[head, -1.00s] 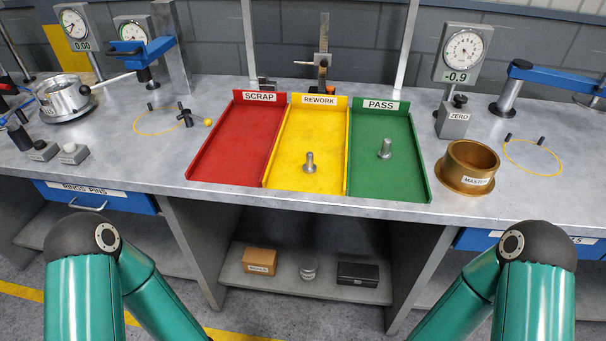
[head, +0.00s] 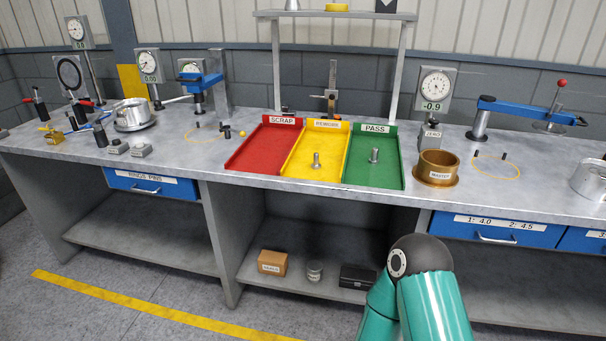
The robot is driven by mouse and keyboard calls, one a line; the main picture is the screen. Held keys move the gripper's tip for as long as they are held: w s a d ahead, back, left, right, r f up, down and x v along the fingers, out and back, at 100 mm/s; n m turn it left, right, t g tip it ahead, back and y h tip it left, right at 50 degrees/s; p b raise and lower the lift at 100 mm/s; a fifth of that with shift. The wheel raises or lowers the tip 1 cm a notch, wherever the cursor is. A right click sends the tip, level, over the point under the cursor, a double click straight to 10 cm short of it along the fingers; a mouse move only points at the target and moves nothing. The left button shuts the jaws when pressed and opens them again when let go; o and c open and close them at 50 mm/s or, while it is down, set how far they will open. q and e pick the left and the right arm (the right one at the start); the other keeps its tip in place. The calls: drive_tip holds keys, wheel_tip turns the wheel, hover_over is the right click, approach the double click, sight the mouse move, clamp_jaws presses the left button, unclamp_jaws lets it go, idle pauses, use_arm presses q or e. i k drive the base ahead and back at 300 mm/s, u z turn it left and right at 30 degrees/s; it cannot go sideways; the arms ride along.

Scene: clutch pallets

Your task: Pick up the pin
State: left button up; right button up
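Two grey metal pins show in the head view. One pin (head: 316,160) stands upright in the yellow REWORK tray (head: 310,174). Another pin (head: 374,156) stands upright in the green PASS tray (head: 370,178). I cannot tell which one the task means. Neither gripper is in view. My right arm shows at the bottom, in front of the bench, with its lower end cut off by the frame.
The red SCRAP tray (head: 262,150) is empty. A brass MASTER ring (head: 437,168) stands right of the trays. Dial gauges and a blue clamp arm (head: 515,108) stand along the bench. Below are a cardboard box (head: 272,263) and a black case (head: 358,278) on a shelf.

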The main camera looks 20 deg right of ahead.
sight(316, 165)
drive_tip(key=u, duration=0.35)
drive_tip(key=i, duration=1.4)
drive_tip(key=z, duration=0.6)
drive_tip(key=i, duration=0.45)
drive_tip(key=z, duration=0.35)
drive_tip(key=k, duration=0.95)
drive_tip(key=z, duration=0.15)
drive_tip(key=i, duration=0.9)
